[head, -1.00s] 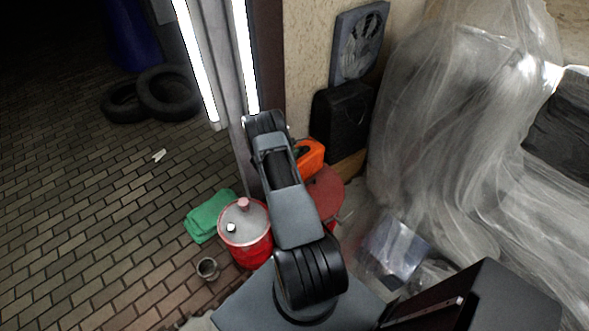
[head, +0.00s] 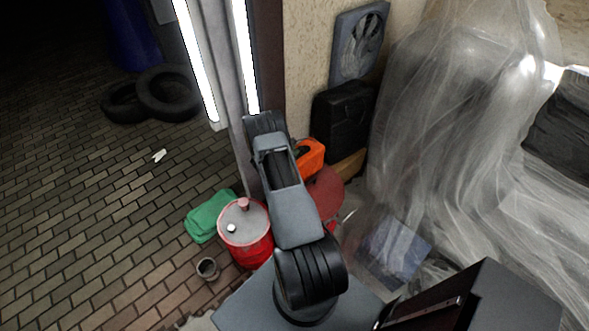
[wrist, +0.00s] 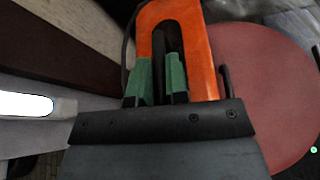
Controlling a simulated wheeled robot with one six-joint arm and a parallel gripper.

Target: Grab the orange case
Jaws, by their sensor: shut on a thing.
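The orange case (head: 312,154) shows in the head view just right of my arm, partly hidden behind it, above a round red surface. In the wrist view the orange case (wrist: 196,38) is a bright orange frame around a dark gap, at the top middle. My gripper (wrist: 160,88), with green-sided fingers, reaches into this frame and is shut on the case. The fingertips are hard to make out against the dark gap.
The round red top (head: 326,192) lies below the case. A red drum (head: 246,246), a green cloth (head: 209,215) and a small cup (head: 207,268) stand to the left. A black case (head: 342,118) leans on the wall behind. Plastic sheeting (head: 470,150) hangs at right.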

